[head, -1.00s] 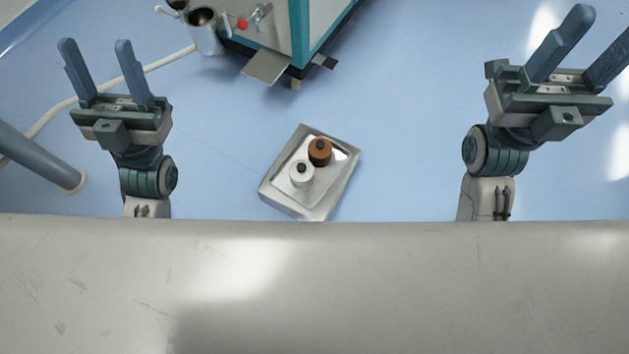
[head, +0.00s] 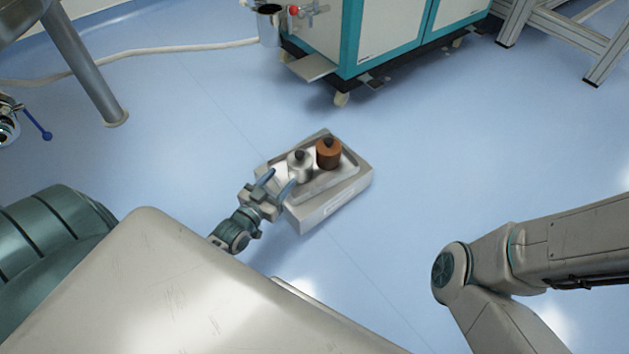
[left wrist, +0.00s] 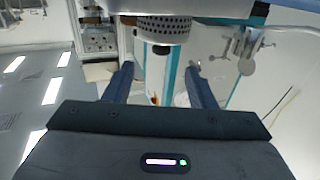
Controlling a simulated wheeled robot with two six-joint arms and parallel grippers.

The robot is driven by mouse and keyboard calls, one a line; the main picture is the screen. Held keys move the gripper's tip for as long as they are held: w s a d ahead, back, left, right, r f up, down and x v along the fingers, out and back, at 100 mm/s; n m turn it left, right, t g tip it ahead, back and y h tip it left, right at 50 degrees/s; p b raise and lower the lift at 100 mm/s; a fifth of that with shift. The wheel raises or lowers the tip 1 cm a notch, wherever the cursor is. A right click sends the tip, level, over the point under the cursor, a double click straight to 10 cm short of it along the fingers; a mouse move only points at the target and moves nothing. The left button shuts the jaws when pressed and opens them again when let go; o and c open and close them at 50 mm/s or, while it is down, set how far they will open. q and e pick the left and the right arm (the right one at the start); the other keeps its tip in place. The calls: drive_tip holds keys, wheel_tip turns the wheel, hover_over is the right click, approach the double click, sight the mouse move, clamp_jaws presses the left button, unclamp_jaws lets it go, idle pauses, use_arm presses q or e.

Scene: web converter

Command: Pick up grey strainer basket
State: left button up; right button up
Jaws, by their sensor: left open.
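The grey strainer basket (head: 300,166) is a pale grey cylinder with a dark knob. It stands upright at the left of a metal tray-topped box (head: 318,212), beside a brown one (head: 328,154). My left gripper (head: 280,179) is open and empty at the box's near left edge, its fingers pointing toward the grey basket. In the left wrist view, a perforated grey cylinder (left wrist: 165,27) shows at the top, beyond the open left gripper (left wrist: 160,68); its upper part is cut off. Whether a finger touches the basket I cannot tell. My right gripper is out of view.
A white and teal machine cabinet (head: 375,40) stands behind the box. A metal pot (head: 269,25) hangs at its left. A grey post (head: 85,65) stands at the left, and a metal frame (head: 565,35) at the upper right. Blue floor around the box is clear.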

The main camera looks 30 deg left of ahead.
sight(296, 157)
use_arm(q)
drive_tip(key=w+b, duration=0.1)
drive_tip(key=w, duration=0.3)
drive_tip(key=shift+w+f+b, duration=0.15)
drive_tip(key=shift+b, duration=0.25)
drive_tip(key=shift+w+d+r+b, duration=0.1)
drive_tip(key=shift+w+r+b, duration=0.2)
drive_tip(key=shift+w, duration=0.75)
drive_tip(key=shift+w+a+r+b, duration=0.1)
drive_tip(key=shift+w+b, duration=0.35)
drive_tip(key=shift+w, duration=0.55)
drive_tip(key=shift+w+d+r+b, duration=0.15)
drive_tip(key=shift+w+b, duration=0.2)
drive_tip(key=shift+w, duration=0.7)
clamp_jaws()
